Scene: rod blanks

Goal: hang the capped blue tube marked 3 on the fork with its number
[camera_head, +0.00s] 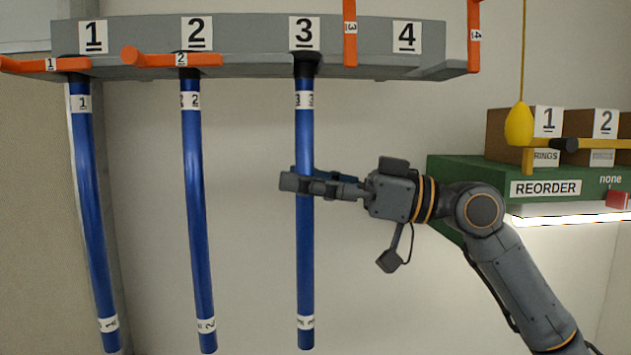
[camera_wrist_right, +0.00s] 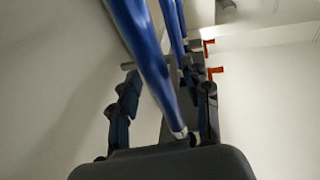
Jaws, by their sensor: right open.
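The blue tube marked 3 (camera_head: 305,250) hangs upright under the rack plate numbered 3 (camera_head: 304,33), its black cap (camera_head: 306,66) up against the rack. The fork itself is hidden behind the cap and the rack front. My right gripper (camera_head: 297,184) is at the tube's upper middle, its open fingers on either side of it. In the right wrist view the tube (camera_wrist_right: 150,65) passes between the spread fingers (camera_wrist_right: 163,112); contact is not clear. The orange lever marked 3 (camera_head: 350,32) stands upright just right of the cap. My left gripper is not in view.
Blue tubes marked 1 (camera_head: 92,200) and 2 (camera_head: 197,200) hang to the left, with orange levers (camera_head: 45,64) and (camera_head: 172,59) lying across their tops. Place 4 (camera_head: 407,37) is empty.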

